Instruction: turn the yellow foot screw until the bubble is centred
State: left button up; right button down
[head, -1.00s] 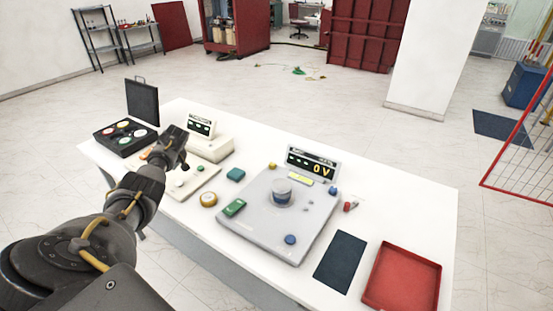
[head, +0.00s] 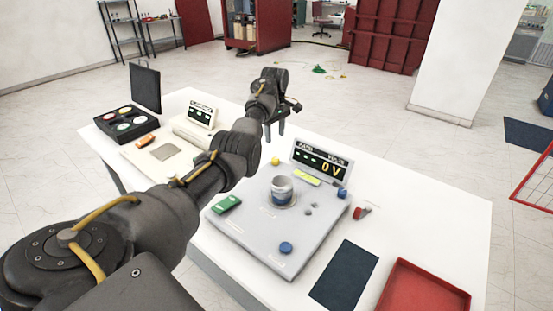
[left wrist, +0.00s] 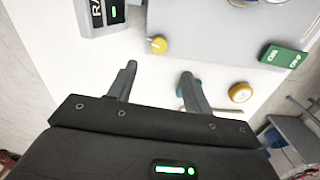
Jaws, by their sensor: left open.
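The yellow foot screw (head: 276,161) is a small round knob at the far corner of the grey base plate (head: 235,228). In the left wrist view the yellow foot screw (left wrist: 158,45) lies just beyond the open fingers, roughly centred between them. My left gripper (head: 275,131) points down above the table's back area, close to the screw; its fingers (left wrist: 158,72) are open and empty. A yellow-green strip (head: 307,177), perhaps the level, lies before the 0 V display; I cannot make out its bubble. My right gripper is not in view.
Two blue knobs (head: 286,248) sit at other plate edges. A grey cylinder (head: 281,188) stands mid-plate, and the display (head: 321,163) stands behind. A green block (head: 228,204) is at the plate's left. A dark mat (head: 344,274) and red tray (head: 424,289) lie right.

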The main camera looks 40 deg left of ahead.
aim_at(275, 158)
pick_arm(q)
notch_tip(275, 158, down, 4)
jog(key=shift+r+p, duration=0.2)
jog(key=shift+p, duration=0.35)
notch_tip(275, 158, down, 6)
jog(key=shift+r, duration=0.1)
jog(key=shift+f, duration=0.75)
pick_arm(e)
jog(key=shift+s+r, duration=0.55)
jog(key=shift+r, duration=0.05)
pick_arm(q)
jog(key=shift+c, duration=0.2)
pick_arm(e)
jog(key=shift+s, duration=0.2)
pick_arm(q)
jog(key=c, duration=0.9)
